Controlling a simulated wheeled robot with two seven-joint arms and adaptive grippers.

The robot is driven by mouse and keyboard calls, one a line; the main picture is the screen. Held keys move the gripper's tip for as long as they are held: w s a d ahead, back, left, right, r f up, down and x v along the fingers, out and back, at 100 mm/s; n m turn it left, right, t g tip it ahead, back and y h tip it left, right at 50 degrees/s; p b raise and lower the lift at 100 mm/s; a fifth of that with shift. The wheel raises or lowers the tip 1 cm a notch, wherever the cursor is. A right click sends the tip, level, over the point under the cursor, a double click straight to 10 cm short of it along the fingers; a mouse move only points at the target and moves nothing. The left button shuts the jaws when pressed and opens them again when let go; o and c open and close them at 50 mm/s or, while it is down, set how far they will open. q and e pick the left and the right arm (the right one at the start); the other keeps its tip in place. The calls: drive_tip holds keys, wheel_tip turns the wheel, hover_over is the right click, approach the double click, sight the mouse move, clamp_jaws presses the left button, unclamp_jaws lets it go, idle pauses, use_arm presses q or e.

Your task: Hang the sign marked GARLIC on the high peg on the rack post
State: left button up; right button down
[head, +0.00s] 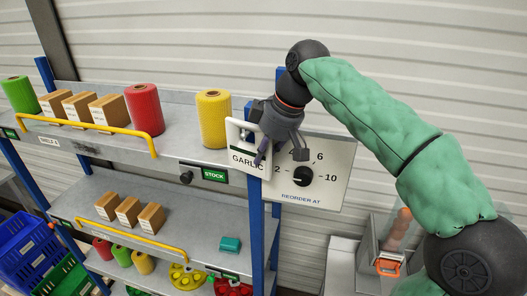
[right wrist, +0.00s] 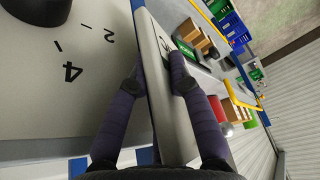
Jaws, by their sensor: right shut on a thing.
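The white GARLIC sign (head: 246,161) is upright in front of the blue rack post (head: 257,245), near the top shelf's right end. My right gripper (head: 268,150) is shut on the sign, reaching down from the upper right. In the right wrist view, the fingers (right wrist: 158,85) lie on either side of the sign panel (right wrist: 162,105). I cannot make out the high peg, and I cannot tell whether the sign touches the post. My left gripper is not in view.
A white REORDER AT dial board (head: 325,180) with a black knob stands close right of the sign. A green STOCK label (head: 214,174) and a black knob (head: 187,178) are on the shelf edge. A yellow roll (head: 213,118) stands left of the gripper.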

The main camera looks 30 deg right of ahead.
drive_tip(key=c, duration=1.1)
unclamp_jaws()
drive_tip(key=shift+o, duration=0.2)
drive_tip(key=v, duration=1.2)
drive_tip(key=shift+f, duration=0.1)
